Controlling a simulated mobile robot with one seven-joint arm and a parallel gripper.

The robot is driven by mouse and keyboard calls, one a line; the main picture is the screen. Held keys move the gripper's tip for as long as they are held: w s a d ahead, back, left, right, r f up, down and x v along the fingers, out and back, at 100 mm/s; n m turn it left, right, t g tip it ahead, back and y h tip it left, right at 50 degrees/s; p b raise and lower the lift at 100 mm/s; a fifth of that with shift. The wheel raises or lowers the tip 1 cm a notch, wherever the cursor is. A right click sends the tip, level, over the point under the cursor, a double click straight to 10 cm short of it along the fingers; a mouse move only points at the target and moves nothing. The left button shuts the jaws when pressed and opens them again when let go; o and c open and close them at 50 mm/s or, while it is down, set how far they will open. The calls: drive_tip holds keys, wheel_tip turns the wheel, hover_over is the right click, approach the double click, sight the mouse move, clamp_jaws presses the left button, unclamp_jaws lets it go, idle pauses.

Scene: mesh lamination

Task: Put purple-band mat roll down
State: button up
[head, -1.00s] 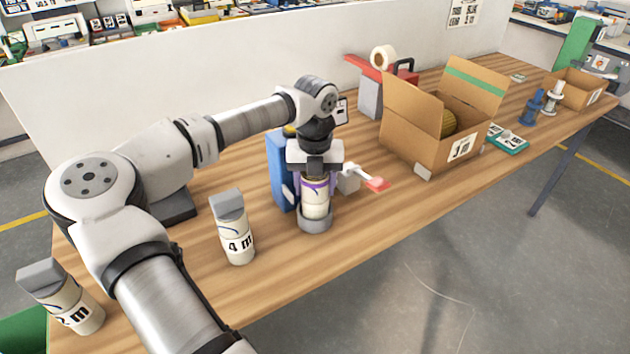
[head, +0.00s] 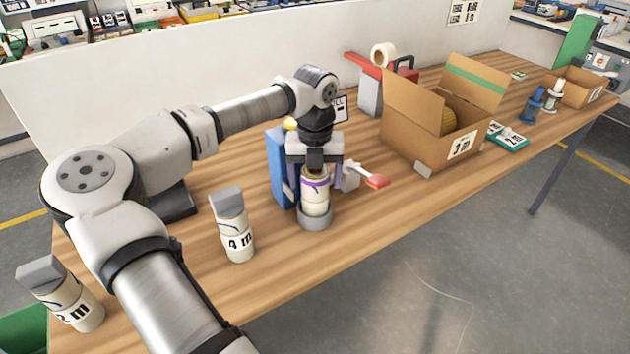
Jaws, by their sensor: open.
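The purple-band mat roll (head: 315,187) is a cream roll with a purple band. It stands upright in a grey round holder (head: 314,217) on the wooden table. My gripper (head: 315,170) is right above it, pointing down, with its fingers open around or beside the roll's upper part. The palm hides the top of the roll, and I cannot tell whether a finger touches it.
A 4 m roll (head: 234,232) with a grey top stands to the left, and a 2 m roll (head: 68,300) farther left. A blue device (head: 280,165) with a red-ended lever (head: 376,181) is close behind. An open cardboard box (head: 432,140) stands to the right.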

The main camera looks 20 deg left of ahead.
wheel_tip(320, 180, up, 11)
drive_tip(key=shift+f+b, duration=0.1)
drive_tip(key=shift+b, duration=0.65)
